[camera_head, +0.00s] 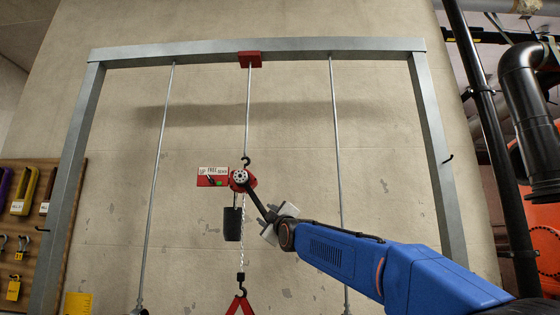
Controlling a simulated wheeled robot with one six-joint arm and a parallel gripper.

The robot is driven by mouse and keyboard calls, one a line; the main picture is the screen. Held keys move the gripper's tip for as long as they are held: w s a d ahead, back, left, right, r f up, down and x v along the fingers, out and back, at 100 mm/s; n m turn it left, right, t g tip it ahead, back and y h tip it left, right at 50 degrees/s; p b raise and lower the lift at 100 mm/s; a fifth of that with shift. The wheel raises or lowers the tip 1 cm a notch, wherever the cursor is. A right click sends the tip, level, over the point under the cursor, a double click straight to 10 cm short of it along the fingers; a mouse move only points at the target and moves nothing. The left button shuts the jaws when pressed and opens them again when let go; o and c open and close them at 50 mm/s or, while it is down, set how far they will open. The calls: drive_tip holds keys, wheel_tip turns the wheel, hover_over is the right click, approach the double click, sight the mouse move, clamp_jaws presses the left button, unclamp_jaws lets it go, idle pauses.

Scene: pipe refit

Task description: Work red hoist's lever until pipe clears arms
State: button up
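The red hoist (241,181) hangs by a hook from the rod at the middle of the grey frame. Its black lever (259,203) slants down to the right. My gripper (277,222) is at the lever's lower end, with its pale fingers on either side of it. I cannot tell whether they are closed on the lever. The load chain (242,250) runs down to a hook (241,289) holding a red sling (239,305), cut off by the bottom edge. No pipe or supporting arms can be made out.
A red selector plate (212,177) with a label and green mark sits left of the hoist. A black chain container (232,223) hangs below it. Thin rods (155,180) and (337,170) hang on both sides. A tool board (35,225) is at left, dark pipes (530,110) at right.

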drive_tip(key=shift+d+f+m+t, duration=0.2)
drive_tip(key=shift+f+m, duration=0.25)
drive_tip(key=shift+f, duration=0.45)
drive_tip(key=shift+d+f+m+t, duration=0.2)
drive_tip(key=shift+f+m, duration=0.25)
drive_tip(key=shift+f, duration=0.45)
drive_tip(key=shift+f, duration=0.1)
drive_tip(key=shift+a+f+m+t+h, duration=0.1)
drive_tip(key=shift+f+m+t+h, duration=0.15)
drive_tip(key=shift+f+m, duration=0.5)
drive_tip(key=shift+f+m+t+h, duration=0.15)
drive_tip(key=shift+f+m+h, duration=0.1)
drive_tip(key=shift+f, duration=0.9)
drive_tip(key=shift+a+f+m+t+h, duration=0.25)
drive_tip(key=shift+f+m, duration=0.25)
drive_tip(key=shift+f, duration=0.45)
drive_tip(key=shift+a+f+m+t+h, duration=0.15)
drive_tip(key=shift+a+f+m+h, duration=0.25)
drive_tip(key=shift+f, duration=0.55)
drive_tip(key=shift+w+a+f+m+t+h, duration=0.1)
drive_tip(key=shift+a+f+m+t+h, duration=0.15)
drive_tip(key=shift+f+m, duration=0.25)
drive_tip(key=shift+s+a+f+m+h, duration=0.1)
drive_tip(key=shift+a+f+m+h, duration=0.1)
drive_tip(key=shift+a+f+m, duration=0.35)
drive_tip(key=shift+w+a+f+m+t+h, duration=0.15)
drive_tip(key=shift+f+m+h, duration=0.1)
drive_tip(key=shift+f, duration=0.4)
